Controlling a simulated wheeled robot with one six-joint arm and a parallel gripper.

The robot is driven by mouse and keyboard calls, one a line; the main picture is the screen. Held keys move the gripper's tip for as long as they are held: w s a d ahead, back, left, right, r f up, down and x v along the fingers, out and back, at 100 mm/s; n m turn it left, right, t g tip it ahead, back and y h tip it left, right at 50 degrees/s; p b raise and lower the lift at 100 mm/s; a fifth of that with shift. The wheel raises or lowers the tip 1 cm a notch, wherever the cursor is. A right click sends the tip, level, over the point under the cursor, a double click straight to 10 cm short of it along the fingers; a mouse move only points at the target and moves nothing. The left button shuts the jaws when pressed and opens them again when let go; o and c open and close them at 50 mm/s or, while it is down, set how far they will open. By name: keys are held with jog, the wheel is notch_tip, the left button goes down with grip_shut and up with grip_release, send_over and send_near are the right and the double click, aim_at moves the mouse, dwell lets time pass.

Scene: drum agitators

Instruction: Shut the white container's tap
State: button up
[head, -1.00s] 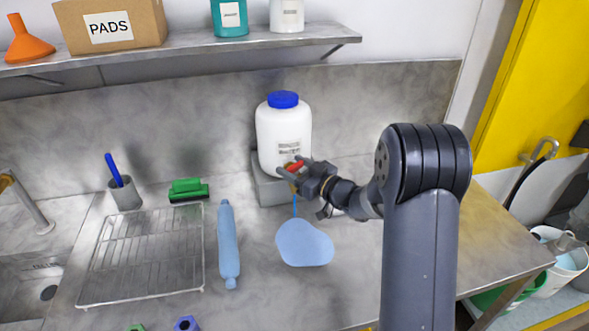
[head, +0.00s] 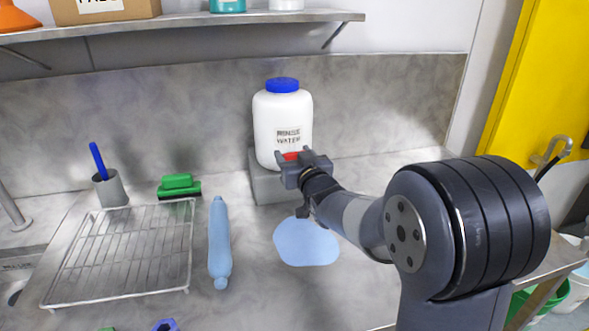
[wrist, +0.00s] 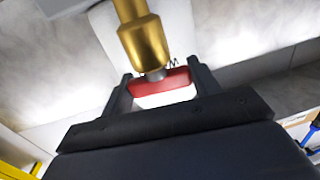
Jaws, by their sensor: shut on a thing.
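The white container (head: 283,130) with a blue cap stands upright on a grey block (head: 268,188) against the back wall. Its tap has a red handle (head: 290,156) low on the front. My gripper (head: 294,157) is at the tap, shut on the red handle. In the wrist view the red handle (wrist: 160,88) spans between the two dark fingers of my gripper (wrist: 160,84), with the brass tap body (wrist: 147,40) beside it. A light-blue puddle (head: 306,242) lies on the counter below. No stream shows under the tap, though my gripper hides part of that space.
A shelf (head: 190,27) runs above. Bare counter lies around the puddle.

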jog(key=shift+m+h+b, duration=0.7)
jog(key=shift+h+b, duration=0.4)
jog(key=shift+b, duration=0.85)
jog(key=o, duration=1)
jog(key=s+d+b, duration=0.1)
jog(key=s+d, duration=0.1)
jog(key=s, duration=0.8)
jog(key=shift+s, duration=0.35)
